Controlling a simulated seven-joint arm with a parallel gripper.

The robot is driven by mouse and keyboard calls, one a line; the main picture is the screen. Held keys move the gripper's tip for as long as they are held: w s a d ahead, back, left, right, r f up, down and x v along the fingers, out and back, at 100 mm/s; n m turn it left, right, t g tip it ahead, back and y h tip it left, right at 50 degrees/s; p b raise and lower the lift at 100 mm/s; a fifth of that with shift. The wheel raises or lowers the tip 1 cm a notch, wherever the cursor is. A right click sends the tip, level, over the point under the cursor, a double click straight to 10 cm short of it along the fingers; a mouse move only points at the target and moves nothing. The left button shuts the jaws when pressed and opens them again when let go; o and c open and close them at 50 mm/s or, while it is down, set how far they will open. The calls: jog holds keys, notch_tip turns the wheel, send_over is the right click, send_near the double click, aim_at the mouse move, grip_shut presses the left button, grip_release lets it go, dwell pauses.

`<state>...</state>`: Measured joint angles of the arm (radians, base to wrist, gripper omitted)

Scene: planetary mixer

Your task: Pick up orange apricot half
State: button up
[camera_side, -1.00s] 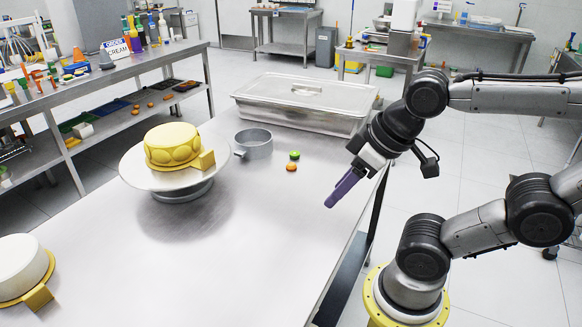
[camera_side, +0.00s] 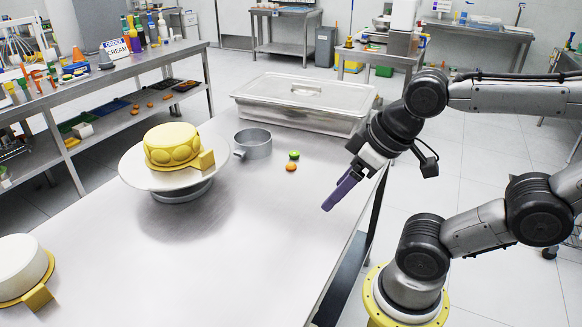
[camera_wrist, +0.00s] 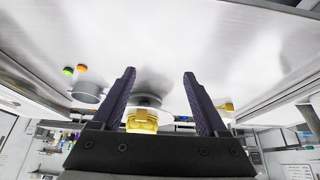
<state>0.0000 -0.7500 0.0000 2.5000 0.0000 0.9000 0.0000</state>
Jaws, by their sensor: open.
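The orange apricot half (camera_side: 291,167) lies on the steel table (camera_side: 262,238), just in front of a green piece (camera_side: 294,155). In the wrist view the orange apricot half (camera_wrist: 82,68) is at the upper left, outside the span of the fingers. My gripper (camera_side: 328,207) is above the table near its right edge, to the right of and nearer than the apricot half, and apart from it. In the wrist view my gripper (camera_wrist: 160,72) shows two dark purple fingers spread apart with nothing between them.
A grey pan (camera_side: 254,144) stands left of the fruit. A large lidded steel tray (camera_side: 305,100) is behind it. A yellow cake (camera_side: 172,146) sits on a stand (camera_side: 130,172) to the left. A white cake (camera_side: 18,265) is at front left. The front middle of the table is clear.

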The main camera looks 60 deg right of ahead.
jog(key=w+d+r+m+h, duration=0.2)
jog(key=w+d+r+m, duration=0.35)
jog(key=w+m, duration=0.25)
jog(key=m+g+h, duration=0.3)
jog(key=m+g, duration=0.2)
jog(key=m, duration=0.3)
send_over(290, 164)
jog(key=a, duration=0.3)
notch_tip(290, 164, down, 16)
jog(key=shift+s+d+r, duration=0.15)
jog(key=shift+a+x, duration=0.15)
jog(key=shift+x, duration=1.35)
jog(key=shift+a+x, duration=0.15)
jog(key=shift+x, duration=1.35)
jog(key=shift+s, duration=0.15)
